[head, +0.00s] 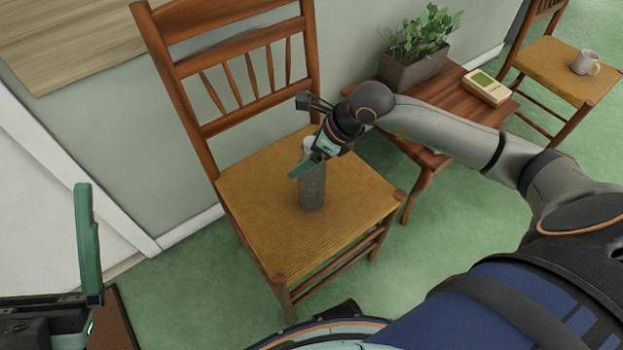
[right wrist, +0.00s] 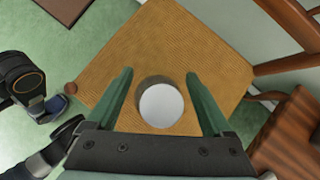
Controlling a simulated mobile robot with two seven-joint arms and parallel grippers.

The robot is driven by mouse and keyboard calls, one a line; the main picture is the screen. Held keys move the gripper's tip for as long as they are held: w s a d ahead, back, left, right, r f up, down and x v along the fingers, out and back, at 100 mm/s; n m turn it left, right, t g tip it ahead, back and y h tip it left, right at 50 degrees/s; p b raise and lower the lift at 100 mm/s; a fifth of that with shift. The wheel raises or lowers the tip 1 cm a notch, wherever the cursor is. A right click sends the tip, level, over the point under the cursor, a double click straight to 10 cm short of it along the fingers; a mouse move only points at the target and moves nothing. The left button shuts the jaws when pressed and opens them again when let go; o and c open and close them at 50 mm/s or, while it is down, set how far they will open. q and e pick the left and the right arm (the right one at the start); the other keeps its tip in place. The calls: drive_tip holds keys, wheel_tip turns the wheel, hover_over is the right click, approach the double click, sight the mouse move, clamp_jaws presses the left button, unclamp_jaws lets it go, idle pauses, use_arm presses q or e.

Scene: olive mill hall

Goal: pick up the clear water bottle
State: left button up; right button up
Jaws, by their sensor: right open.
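The clear water bottle (head: 312,188) stands upright on the woven seat of a wooden chair (head: 250,200) and looks grey and see-through. Its white cap (right wrist: 161,105) faces the right wrist camera. My right gripper (head: 304,166) is at the bottle's top, and its fingers hide part of the upper bottle in the head view. In the right wrist view the open green fingers (right wrist: 159,82) lie on either side of the bottle, with gaps showing. My left gripper (head: 88,240) is at the left edge, away from the chair; only one green finger shows clearly.
The chair's slatted back (head: 245,75) rises behind the bottle. A small wooden table (head: 415,150) to the right holds a potted plant (head: 415,60) and a cream device (head: 486,88). A mug (head: 585,63) stands on another chair (head: 555,75).

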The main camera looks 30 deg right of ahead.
drive_tip(key=c, duration=1.2)
clamp_jaws()
drive_tip(key=shift+s+f, duration=0.1)
drive_tip(key=shift+d, duration=0.1)
